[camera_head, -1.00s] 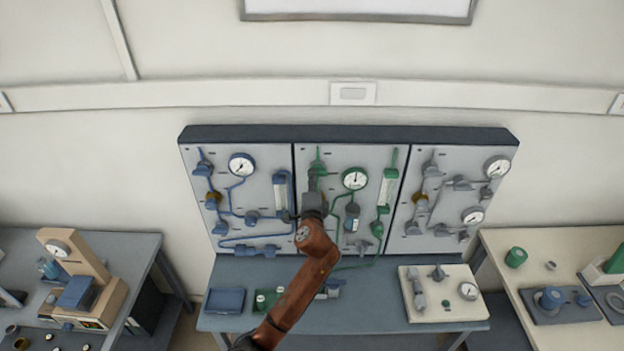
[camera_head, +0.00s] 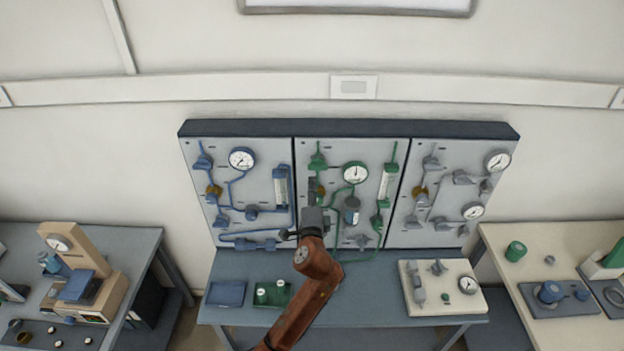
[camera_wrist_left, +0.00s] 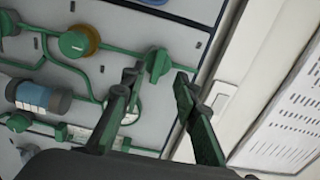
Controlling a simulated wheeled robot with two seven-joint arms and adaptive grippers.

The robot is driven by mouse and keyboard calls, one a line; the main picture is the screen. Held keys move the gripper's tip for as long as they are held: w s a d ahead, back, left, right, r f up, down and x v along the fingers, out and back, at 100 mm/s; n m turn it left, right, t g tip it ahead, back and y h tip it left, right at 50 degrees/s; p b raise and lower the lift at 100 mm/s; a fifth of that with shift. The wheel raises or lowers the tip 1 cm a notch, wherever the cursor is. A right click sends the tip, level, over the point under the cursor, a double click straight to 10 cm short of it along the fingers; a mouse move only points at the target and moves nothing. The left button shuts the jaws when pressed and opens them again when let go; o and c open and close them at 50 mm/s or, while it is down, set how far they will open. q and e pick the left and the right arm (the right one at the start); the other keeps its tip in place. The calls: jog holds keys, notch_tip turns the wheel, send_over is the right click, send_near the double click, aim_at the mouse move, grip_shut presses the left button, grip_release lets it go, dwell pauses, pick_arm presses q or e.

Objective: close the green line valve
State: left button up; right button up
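The green line (camera_head: 338,200) runs over the middle panel. A green valve (camera_head: 317,161) sits at the line's upper left in the head view. The same green valve (camera_wrist_left: 158,64) shows in the wrist view, close to the panel edge. My left gripper (camera_head: 312,182) is in front of the panel, just below the valve in the head view. In the wrist view my left gripper (camera_wrist_left: 158,80) is open, its fingertips apart on either side of the valve handle; I cannot tell whether they touch it. My right gripper is not in view.
A brass-collared green knob (camera_wrist_left: 78,42) sits near the valve. A gauge (camera_head: 355,174) is to its right. Blue (camera_head: 235,190) and grey (camera_head: 455,195) line panels flank the middle one.

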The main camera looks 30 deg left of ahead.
pick_arm(q)
jog(key=v, duration=0.3)
jog(key=shift+s+d, duration=0.2)
jog(key=shift+s, duration=0.05)
dwell(0.4)
